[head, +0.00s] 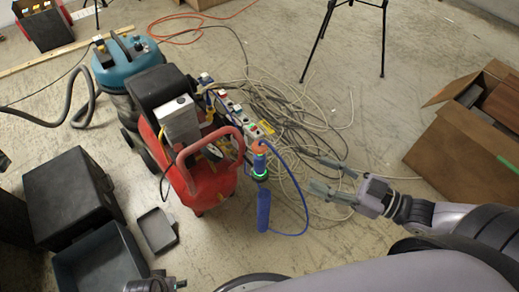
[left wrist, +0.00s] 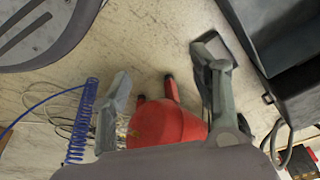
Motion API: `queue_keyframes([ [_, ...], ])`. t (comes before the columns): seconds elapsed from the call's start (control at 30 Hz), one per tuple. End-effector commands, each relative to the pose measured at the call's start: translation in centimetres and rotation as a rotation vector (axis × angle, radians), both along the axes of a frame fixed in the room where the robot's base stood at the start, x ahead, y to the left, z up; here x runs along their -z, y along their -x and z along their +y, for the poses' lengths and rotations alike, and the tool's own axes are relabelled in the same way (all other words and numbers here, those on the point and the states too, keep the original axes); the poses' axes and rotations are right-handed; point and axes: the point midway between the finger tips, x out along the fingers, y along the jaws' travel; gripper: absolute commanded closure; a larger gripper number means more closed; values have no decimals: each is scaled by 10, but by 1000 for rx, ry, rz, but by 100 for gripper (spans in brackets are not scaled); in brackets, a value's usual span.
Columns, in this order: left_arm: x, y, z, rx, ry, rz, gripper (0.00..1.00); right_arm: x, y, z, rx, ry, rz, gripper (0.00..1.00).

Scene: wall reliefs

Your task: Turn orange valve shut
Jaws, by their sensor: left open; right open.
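The orange valve (head: 259,147) sits at the right side of the red compressor (head: 205,165), above a green ring and a hanging blue coiled hose (head: 263,210) in the head view. My right gripper (head: 317,173) is open and empty to the right of the hose, apart from it. In the left wrist view my left gripper (left wrist: 165,92) is open, its fingers spread on either side of the red tank (left wrist: 165,123) as seen from the camera; I cannot tell if they touch it. The blue coil (left wrist: 80,122) shows left of the fingers there. The valve cannot be made out in that view.
Tangled cables (head: 300,125) lie on the floor behind the hose. A teal vacuum (head: 128,60) stands behind the compressor. Black cases (head: 70,195) and a flat tray (head: 157,229) are at left. A cardboard box (head: 460,150) is at right. Tripod legs (head: 320,45) stand behind.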

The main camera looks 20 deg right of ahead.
Motion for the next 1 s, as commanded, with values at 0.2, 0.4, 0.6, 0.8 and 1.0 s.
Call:
queue_keyframes([
  [0.2, -25, -7, 0, -2, 2, -19, 44, 1, -14, 12, 3, -1, -4, 50],
  [0.4, -59, -10, 0, -5, 3, -37, 44, 2, -30, 27, 3, 1, -5, 50],
  [0.6, -93, -8, 1, -9, 3, -54, 44, 1, -47, 44, 4, 0, -7, 50],
  [0.8, -126, -2, 2, -11, 4, -72, 44, 1, -66, 63, 3, -1, -6, 50],
  [1.0, -149, 7, 4, -12, 4, -82, 44, 0, -87, 83, 3, -1, -6, 50],
])
